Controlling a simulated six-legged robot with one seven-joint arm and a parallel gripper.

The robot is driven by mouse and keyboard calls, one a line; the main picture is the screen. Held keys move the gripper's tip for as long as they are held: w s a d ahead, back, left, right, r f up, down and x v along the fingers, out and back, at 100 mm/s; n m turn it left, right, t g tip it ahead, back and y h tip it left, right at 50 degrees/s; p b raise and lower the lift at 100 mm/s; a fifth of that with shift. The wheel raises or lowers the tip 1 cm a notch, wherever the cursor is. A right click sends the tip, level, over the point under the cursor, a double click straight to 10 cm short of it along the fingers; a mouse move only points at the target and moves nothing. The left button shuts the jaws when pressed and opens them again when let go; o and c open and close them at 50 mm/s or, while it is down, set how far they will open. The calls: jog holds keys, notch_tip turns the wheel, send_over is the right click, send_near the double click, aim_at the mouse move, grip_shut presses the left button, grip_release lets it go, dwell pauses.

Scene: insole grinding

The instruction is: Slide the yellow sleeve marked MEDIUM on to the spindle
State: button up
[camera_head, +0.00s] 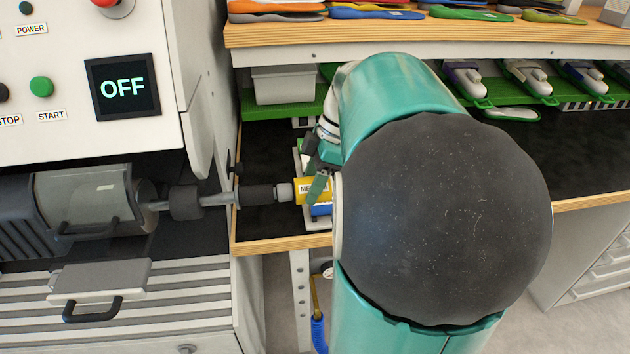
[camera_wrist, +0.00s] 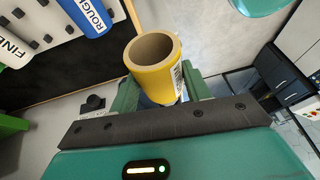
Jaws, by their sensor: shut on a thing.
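The yellow sleeve (camera_head: 304,190) is in my gripper (camera_head: 318,187), with part of its marking showing as "ME". In the wrist view the yellow sleeve (camera_wrist: 156,75) stands between the two green fingers of my gripper (camera_wrist: 158,95), and its open end shows a hollow, empty bore. The spindle (camera_head: 218,198) runs right from the grinding machine to a light grey tip (camera_head: 285,192). That tip shows just left of the sleeve, roughly level with it; I cannot tell the depth gap. The spindle is not seen in the wrist view.
A blue sleeve marked ROUGH (camera_wrist: 91,15) and one marked FINE (camera_wrist: 14,48) show by a pegged white rack (camera_wrist: 60,42). The machine's display (camera_head: 123,87) reads OFF. A wood-edged shelf (camera_head: 290,33) with insoles runs above. My arm hides much of the bench.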

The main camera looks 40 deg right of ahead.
aim_at(263, 183)
jog(key=shift+w+a, duration=0.25)
jog(key=shift+a, duration=0.1)
dwell(0.3)
jog(key=shift+w+a, duration=0.2)
jog(key=shift+a, duration=0.05)
jog(key=shift+w+a, duration=0.75)
jog(key=shift+a, duration=0.35)
dwell(0.7)
jog(key=shift+w+a, duration=0.2)
jog(key=shift+a, duration=0.1)
jog(key=shift+w+a, duration=0.65)
jog(key=shift+a, duration=0.3)
jog(key=shift+w+a, duration=0.15)
jog(key=shift+a, duration=0.1)
jog(key=shift+w+a, duration=0.15)
dwell(0.6)
jog(key=shift+w+a, duration=0.35)
jog(key=shift+a, duration=0.2)
jog(key=shift+w+a, duration=0.1)
jog(key=shift+a, duration=0.05)
